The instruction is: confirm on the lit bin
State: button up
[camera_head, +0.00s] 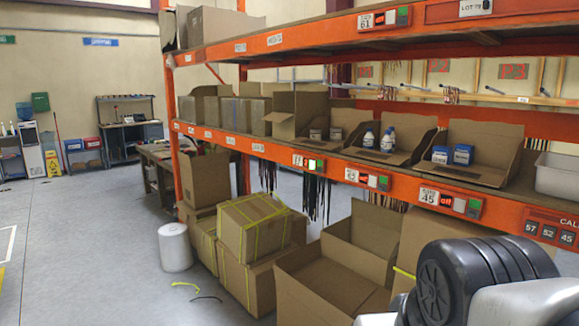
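A row of orange shelf-edge units runs under the open cardboard bins on the middle shelf. The left unit (309,163) has a bright, whitish-green lit button, and stands below the bin with small grey jars (325,134). The middle unit (367,179) sits below the bin with white bottles with blue caps (378,140); its button looks dull green. The right unit (450,201), labelled 45, shows red characters and sits below the bin with blue-and-white boxes (452,154). My gripper is not in view; dark and grey parts at the lower right look like my own arm.
Cardboard boxes (255,226) with yellow straps and open empty boxes (335,268) stand on the floor under the shelf. A white roll (174,247) stands left of them. Another unit (384,18), labelled 61, is on the upper beam. The floor at left is mostly clear.

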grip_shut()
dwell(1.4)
